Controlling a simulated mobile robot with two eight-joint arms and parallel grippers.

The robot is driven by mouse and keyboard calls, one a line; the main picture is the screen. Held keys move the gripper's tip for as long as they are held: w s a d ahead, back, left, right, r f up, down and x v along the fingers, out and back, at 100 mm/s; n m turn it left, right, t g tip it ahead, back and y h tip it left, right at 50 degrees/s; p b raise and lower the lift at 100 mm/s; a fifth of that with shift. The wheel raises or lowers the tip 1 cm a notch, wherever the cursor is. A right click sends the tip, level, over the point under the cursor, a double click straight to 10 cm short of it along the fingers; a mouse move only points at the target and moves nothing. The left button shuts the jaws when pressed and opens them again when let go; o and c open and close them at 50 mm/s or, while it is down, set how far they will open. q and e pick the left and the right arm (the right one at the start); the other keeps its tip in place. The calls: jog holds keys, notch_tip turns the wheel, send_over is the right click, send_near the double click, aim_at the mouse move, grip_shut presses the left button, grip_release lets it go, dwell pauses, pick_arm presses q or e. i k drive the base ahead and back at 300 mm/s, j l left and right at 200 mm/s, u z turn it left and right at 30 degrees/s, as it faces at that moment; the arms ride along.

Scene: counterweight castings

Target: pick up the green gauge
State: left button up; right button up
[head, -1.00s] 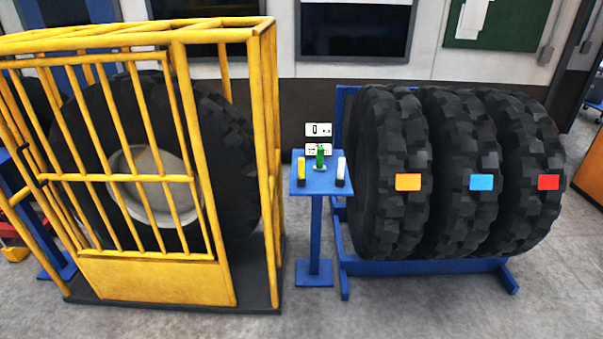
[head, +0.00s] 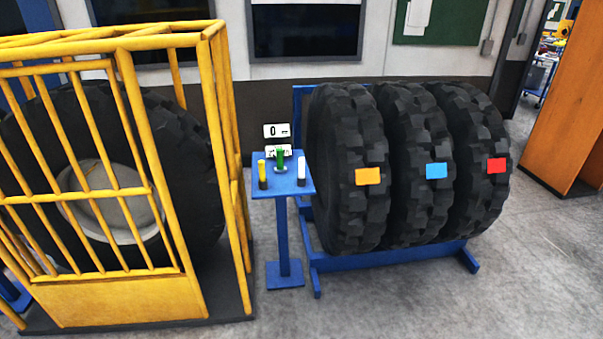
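The green gauge (head: 280,159) stands upright at the middle of a small blue pedestal table (head: 283,187) in the head view. A yellow piece with a dark base (head: 263,174) stands to its left and a white piece with a dark base (head: 301,171) to its right. The gauge is small in the picture, so its details cannot be made out. Neither of my grippers is in view.
A yellow barred cage (head: 120,304) around a large tyre stands left of the pedestal. A blue rack (head: 390,258) with three tyres stands to the right. An orange-brown cabinet (head: 565,100) is at the far right. The grey floor (head: 400,305) in front is clear.

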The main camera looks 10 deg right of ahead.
aim_at(280, 168)
jog(key=i+l+u, duration=0.35)
jog(key=i, duration=0.25)
jog(key=i+l+u, duration=0.35)
jog(key=i+l, duration=0.2)
